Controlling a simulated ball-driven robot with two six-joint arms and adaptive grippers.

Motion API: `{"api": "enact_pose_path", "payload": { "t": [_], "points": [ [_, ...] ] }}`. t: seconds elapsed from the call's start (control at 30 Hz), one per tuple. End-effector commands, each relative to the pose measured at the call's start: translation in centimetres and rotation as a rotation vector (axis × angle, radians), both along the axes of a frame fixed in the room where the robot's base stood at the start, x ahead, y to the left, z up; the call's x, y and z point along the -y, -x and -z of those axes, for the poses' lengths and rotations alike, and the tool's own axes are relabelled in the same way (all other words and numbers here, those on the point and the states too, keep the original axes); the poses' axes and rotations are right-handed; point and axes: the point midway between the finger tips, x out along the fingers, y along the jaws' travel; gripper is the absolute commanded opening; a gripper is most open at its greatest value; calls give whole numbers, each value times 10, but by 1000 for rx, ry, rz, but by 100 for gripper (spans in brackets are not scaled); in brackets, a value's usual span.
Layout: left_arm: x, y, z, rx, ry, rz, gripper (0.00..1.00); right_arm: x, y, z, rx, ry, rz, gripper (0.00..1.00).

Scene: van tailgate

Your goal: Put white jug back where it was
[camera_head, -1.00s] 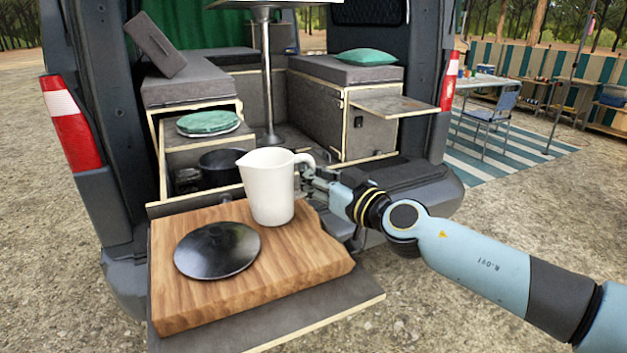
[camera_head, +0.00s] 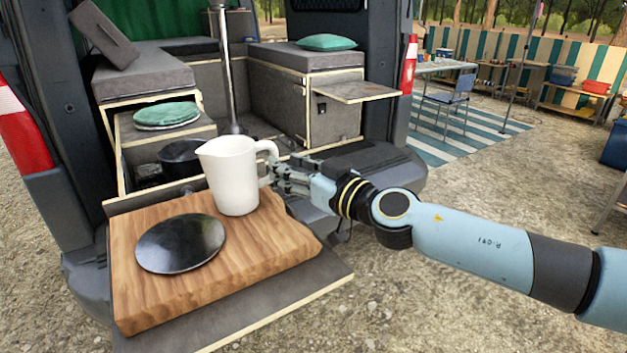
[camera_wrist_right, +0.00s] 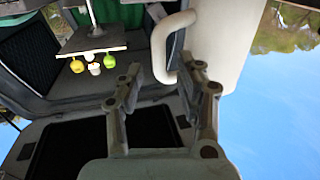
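The white jug (camera_head: 231,178) stands upright on the wooden board (camera_head: 270,250) at the van's tailgate, near the board's back right. Its handle points right, toward my right gripper (camera_head: 280,176). In the right wrist view, the jug (camera_wrist_right: 232,42) fills the upper right, with its handle (camera_wrist_right: 159,48) at the fingertips. The fingers of my right gripper (camera_wrist_right: 160,72) are apart. One finger overlaps the handle's loop and the other is left of the handle with a gap; firm contact is not visible. My left gripper is not in view.
A round black lid (camera_head: 180,243) lies on the board, left of the jug. A dark pot (camera_head: 182,158) sits in the van's open drawer behind it. Green plates (camera_head: 166,115) lie on the ledge above. A table post (camera_head: 226,75) rises behind.

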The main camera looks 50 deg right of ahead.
Motion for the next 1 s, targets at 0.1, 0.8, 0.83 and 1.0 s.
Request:
{"api": "enact_pose_path", "payload": {
  "t": [0.1,0.8,0.83,1.0],
  "points": [
    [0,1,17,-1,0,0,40,-1,30,7,-5,3,-5,36],
    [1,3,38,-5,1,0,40,97,131,232,-501,133,274,36],
    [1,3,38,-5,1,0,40,102,147,262,-574,142,291,36],
    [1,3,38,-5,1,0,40,81,257,416,-979,142,294,36]
  ]
}}
